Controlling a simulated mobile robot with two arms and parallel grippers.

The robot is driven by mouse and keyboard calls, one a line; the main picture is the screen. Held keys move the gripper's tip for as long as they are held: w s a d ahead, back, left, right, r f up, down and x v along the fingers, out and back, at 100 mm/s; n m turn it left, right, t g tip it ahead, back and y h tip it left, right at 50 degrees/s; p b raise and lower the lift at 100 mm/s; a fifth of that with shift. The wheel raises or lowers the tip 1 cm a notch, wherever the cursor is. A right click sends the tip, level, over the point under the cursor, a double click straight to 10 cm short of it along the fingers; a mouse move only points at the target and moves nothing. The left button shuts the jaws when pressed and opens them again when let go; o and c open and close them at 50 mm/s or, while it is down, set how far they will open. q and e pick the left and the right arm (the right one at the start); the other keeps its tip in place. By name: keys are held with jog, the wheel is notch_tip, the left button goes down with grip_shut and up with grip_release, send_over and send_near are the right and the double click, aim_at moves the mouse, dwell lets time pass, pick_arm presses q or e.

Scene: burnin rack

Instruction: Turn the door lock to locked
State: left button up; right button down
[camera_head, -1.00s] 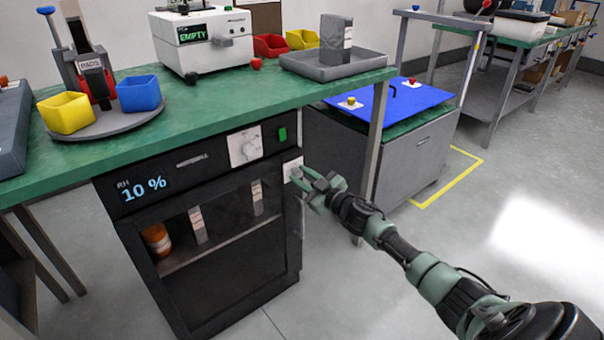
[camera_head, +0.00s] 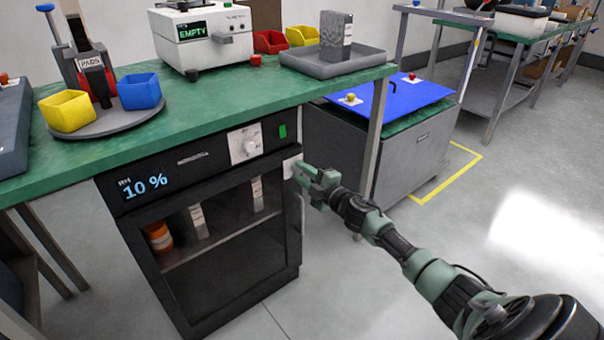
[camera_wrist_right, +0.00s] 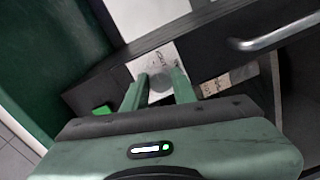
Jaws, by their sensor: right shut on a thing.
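The black dry cabinet (camera_head: 200,155) stands under the green bench, with a glass door (camera_head: 225,245) that looks closed. The door lock is a small knob on a pale plate (camera_head: 291,166) at the cabinet's upper right front corner; in the right wrist view the plate (camera_wrist_right: 150,66) and round knob (camera_wrist_right: 160,84) show between my fingers. My right gripper (camera_head: 305,174) is at the lock, shut on the knob; its fingertips (camera_wrist_right: 158,82) flank it in the wrist view. The fingers partly hide the knob, and I cannot read its setting. My left gripper is not in view.
The green bench (camera_head: 230,105) overhangs the cabinet, with a bench leg (camera_head: 374,135) just right of my gripper. A cabinet handle (camera_wrist_right: 275,38) shows near the lock in the wrist view. Floor in front is clear.

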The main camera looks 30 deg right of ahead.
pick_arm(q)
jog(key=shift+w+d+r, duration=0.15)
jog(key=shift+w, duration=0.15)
pick_arm(e)
jog(key=shift+n, duration=0.7)
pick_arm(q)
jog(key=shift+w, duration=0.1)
pick_arm(e)
jog(key=c, duration=1.1)
grip_release()
jog(key=shift+s, duration=0.1)
jog(key=shift+s, duration=0.2)
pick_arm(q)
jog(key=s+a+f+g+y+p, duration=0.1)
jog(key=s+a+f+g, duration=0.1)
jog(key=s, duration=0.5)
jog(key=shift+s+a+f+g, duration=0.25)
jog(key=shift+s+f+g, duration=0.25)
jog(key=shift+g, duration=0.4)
pick_arm(e)
jog(key=s, duration=0.7)
jog(key=shift+s+d+r, duration=0.1)
jog(key=shift+d, duration=0.15)
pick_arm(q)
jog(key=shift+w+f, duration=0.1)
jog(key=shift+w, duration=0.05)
